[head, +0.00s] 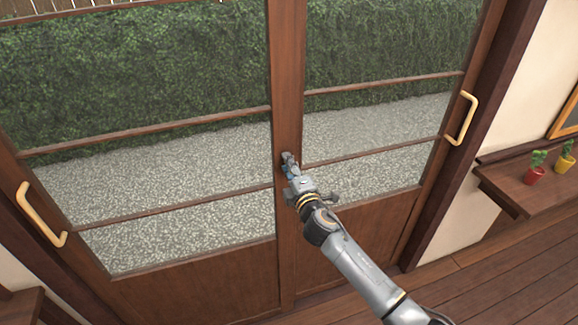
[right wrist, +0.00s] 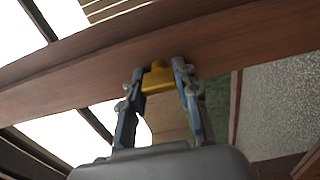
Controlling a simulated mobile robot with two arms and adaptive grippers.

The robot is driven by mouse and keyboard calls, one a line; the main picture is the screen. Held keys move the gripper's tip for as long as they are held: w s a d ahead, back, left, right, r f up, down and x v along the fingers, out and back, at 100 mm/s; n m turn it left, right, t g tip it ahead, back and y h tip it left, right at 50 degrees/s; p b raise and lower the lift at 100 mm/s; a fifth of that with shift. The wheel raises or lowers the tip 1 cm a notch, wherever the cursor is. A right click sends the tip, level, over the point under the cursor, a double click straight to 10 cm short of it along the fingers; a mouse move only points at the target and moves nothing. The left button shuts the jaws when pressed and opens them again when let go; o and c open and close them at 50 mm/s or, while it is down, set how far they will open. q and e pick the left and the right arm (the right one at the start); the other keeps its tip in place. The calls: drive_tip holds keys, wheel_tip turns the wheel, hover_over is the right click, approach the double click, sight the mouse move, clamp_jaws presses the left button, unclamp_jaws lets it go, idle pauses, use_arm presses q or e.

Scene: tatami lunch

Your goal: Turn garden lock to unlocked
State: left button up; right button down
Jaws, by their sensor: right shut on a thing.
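The garden lock (right wrist: 158,79) is a small yellow piece on the brown wooden door post. It shows in the right wrist view, between the fingertips of my right gripper (right wrist: 158,74), which is shut on it. In the head view my right gripper (head: 289,162) reaches the middle post (head: 288,100) between the two glass doors and hides the lock. I cannot tell from these frames whether the lock is locked or unlocked. My left gripper is not in view.
The left door has a pale handle (head: 40,214) and the right door another (head: 462,118). Both doors look closed. A wooden shelf (head: 506,188) at the right bears a red pot (head: 535,176) and a yellow pot (head: 565,164) with small plants. Bare wooden floor (head: 500,260) lies at lower right.

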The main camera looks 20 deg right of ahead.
idle(0.4)
drive_tip(key=c, duration=1)
unclamp_jaws()
drive_tip(key=shift+o, duration=0.2)
drive_tip(key=s, duration=1.2)
drive_tip(key=shift+d, duration=0.15)
drive_tip(key=s+d+f+m+g, duration=0.1)
drive_tip(key=s+f+m+g, duration=0.2)
drive_tip(key=f, duration=0.9)
drive_tip(key=s+d+f+m+g+h+b, duration=0.1)
drive_tip(key=s+d+f+m+g, duration=0.3)
drive_tip(key=f, duration=0.8)
drive_tip(key=s+a+f+g, duration=0.1)
drive_tip(key=s+f, duration=0.4)
drive_tip(key=f, duration=0.7)
drive_tip(key=s+f+m+g+b, duration=0.1)
drive_tip(key=s+f+m+g, duration=0.3)
drive_tip(key=s+f, duration=1)
drive_tip(key=s+f+m+g, duration=0.2)
drive_tip(key=s+f, duration=0.2)
drive_tip(key=s, duration=0.7)
drive_tip(key=s+f+m+g, duration=0.3)
drive_tip(key=s+f, duration=0.1)
drive_tip(key=s, duration=0.8)
drive_tip(key=shift+a+f+b, duration=0.2)
drive_tip(key=shift+f+b, duration=0.15)
drive_tip(key=shift+f, duration=0.05)
